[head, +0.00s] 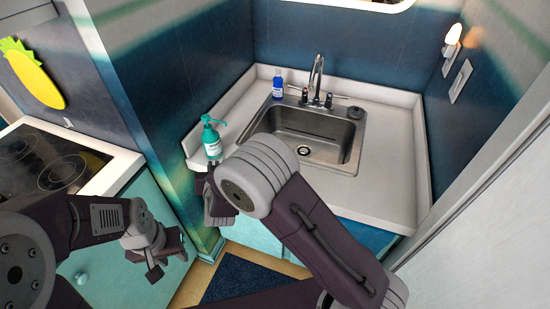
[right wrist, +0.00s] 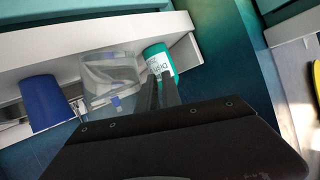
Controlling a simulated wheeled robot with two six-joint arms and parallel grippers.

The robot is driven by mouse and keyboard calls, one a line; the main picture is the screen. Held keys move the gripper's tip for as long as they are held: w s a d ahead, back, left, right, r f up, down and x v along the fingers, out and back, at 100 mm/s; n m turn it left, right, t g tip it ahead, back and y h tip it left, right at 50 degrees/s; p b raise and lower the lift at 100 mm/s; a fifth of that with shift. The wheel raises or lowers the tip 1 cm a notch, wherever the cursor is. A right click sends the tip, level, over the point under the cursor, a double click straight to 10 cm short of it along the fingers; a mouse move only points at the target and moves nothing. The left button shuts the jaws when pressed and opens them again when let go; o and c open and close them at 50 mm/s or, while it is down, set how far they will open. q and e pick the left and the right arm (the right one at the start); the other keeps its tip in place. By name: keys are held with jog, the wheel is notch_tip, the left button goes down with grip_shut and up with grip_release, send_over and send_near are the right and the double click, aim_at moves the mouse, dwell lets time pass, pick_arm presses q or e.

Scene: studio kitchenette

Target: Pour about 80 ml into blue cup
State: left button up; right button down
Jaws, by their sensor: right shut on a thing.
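In the right wrist view a blue cup (right wrist: 43,103) stands on a white surface at the left. A clear container (right wrist: 106,78) with small blue marks is beside it, just left of my fingers, and looks tilted. My right gripper (right wrist: 161,92) is shut with a narrow gap between its fingers, apparently on this clear container; the exact grip is hard to see. In the head view my right arm hides the cup, the clear container and the fingertips. Any liquid level is not readable. My left gripper (head: 169,264) is open and empty, low in front of the stove-side cabinet.
A teal soap dispenser (head: 212,141) stands at the counter's left edge; it also shows behind my right fingertips (right wrist: 158,60). A blue bottle (head: 278,86) stands behind the sink (head: 340,128) near the faucet (head: 317,75). The counter right of the sink (head: 395,190) is clear.

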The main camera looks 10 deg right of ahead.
aim_at(224, 152)
jog(key=d+r+m+b, duration=0.1)
jog(key=b, duration=0.1)
jog(key=d+r+m+y+b, duration=0.1)
jog(key=shift+w+d+r+b, duration=0.1)
jog(key=shift+d+r+b, duration=0.15)
jog(key=shift+b, duration=0.15)
jog(key=shift+d+r+m+y+b, duration=0.7)
jog(key=shift+d+r+b, duration=0.25)
jog(key=shift+r, duration=0.2)
jog(key=shift+w+d+r+m+y+b, duration=0.1)
jog(key=shift+d+r+m+y+b, duration=0.15)
jog(key=shift+r, duration=0.2)
jog(key=shift+r+m+y+b, duration=0.15)
jog(key=shift+r+b, duration=0.2)
jog(key=shift+r, duration=0.05)
jog(key=shift+d+r, duration=0.15)
jog(key=shift+r, duration=0.25)
jog(key=shift+d+r+m, duration=0.1)
jog(key=shift+m, duration=0.2)
jog(key=shift+d+r+m+y, duration=0.2)
jog(key=shift+r+m+y, duration=0.1)
jog(key=shift+r, duration=0.2)
jog(key=shift+d+r, duration=0.15)
jog(key=shift+r, duration=0.15)
jog(key=shift+d+r+m+t+y+p, duration=0.35)
jog(key=shift+d+r+m+p, duration=0.2)
jog(key=shift+r+m, duration=0.2)
